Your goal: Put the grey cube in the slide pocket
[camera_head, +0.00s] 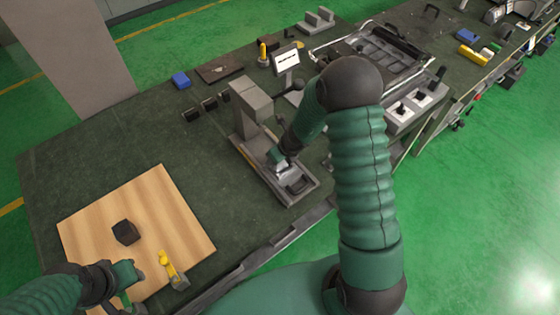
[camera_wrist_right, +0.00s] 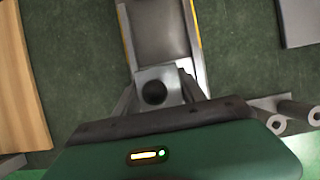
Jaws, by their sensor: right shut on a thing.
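The grey cube (camera_wrist_right: 153,90), with a dark round hole in its top face, sits between the fingers of my right gripper (camera_wrist_right: 158,96), which is shut on it. In the head view my right gripper (camera_head: 281,166) is low over the front part of the grey machine's slide (camera_head: 262,176). In the right wrist view the slide (camera_wrist_right: 160,35) runs ahead of the cube, with yellow edges. Whether the cube touches the pocket floor is hidden. My left gripper (camera_head: 126,284) is over the front edge of the wooden board, with its fingers unclear.
A black cube (camera_head: 125,232) and a yellow-handled tool (camera_head: 172,270) lie on the wooden board (camera_head: 160,205). The machine's grey upright block (camera_head: 251,100) stands behind the slide. A small screen (camera_head: 286,60) and a metal-framed tray (camera_head: 375,55) are farther back. The table between board and machine is clear.

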